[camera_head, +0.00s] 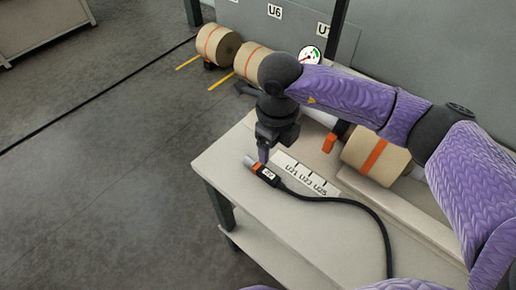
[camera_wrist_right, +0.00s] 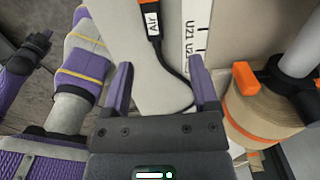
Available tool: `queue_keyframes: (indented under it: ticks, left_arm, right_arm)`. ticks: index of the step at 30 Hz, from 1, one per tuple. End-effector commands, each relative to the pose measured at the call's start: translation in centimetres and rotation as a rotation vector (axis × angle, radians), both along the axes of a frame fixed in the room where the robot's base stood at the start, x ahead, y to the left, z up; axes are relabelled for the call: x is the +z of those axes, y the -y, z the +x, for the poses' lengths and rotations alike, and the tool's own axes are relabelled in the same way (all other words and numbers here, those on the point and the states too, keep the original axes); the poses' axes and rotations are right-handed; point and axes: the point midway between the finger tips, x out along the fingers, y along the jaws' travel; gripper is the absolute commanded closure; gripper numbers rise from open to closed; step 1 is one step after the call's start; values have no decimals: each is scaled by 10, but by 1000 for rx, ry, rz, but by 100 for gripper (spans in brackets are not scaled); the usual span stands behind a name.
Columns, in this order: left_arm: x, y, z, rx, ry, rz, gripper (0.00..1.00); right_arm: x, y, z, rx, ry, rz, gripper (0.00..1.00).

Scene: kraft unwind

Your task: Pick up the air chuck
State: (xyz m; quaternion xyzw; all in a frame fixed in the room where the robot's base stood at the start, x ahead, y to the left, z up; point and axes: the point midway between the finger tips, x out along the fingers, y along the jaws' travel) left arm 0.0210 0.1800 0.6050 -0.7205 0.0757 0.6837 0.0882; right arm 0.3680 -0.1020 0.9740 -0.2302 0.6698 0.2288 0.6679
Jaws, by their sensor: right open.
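The air chuck (camera_head: 264,173) lies on the bench top near its left edge. It has a pale tip, an orange band and a black body with a white label; a black hose (camera_head: 375,218) runs from it. In the right wrist view the chuck (camera_wrist_right: 152,22), labelled "Air", is at the top, beyond the fingertips. My right gripper (camera_head: 264,153) is above the chuck, pointing down. Its two purple fingers (camera_wrist_right: 161,72) are apart with nothing between them. Part of my left arm, with what looks like its gripper (camera_wrist_right: 32,50), shows at the left of the wrist view.
The bench (camera_head: 320,222) has a label strip (camera_head: 305,175) marked U21, U23, U25 beside the chuck. A kraft roll (camera_head: 375,155) with an orange band sits behind, near an orange-ended part (camera_head: 329,143). The front bench top is mostly clear.

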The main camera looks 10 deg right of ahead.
Motion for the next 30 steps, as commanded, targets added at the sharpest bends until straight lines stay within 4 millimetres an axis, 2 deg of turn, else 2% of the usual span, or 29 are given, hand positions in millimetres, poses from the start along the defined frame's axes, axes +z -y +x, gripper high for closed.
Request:
queue_keyframes:
  ticks: [8, 11, 16, 22, 23, 30]
  left_arm:
    - [-12, 0, -14, 1, -26, 1, 100]
    - [-15, 0, -15, 2, -29, 0, 100]
    - [-25, -1, -15, 2, -31, 1, 100]
    - [-24, -2, -13, 0, -26, 2, 100]
    - [-24, -2, -13, 0, -26, 2, 100]
    - [-24, -2, -11, 0, -22, 2, 100]
  right_arm:
    - [-48, -1, -2, 0, -6, 1, 24]
    - [-62, -3, -3, 2, -5, 1, 24]
    - [-97, -5, -5, 0, -5, 1, 24]
    - [-99, -5, -5, 1, -1, 3, 24]
    - [-99, -5, -5, 1, -1, 3, 26]
    - [-98, -5, -5, 1, -2, 2, 76]
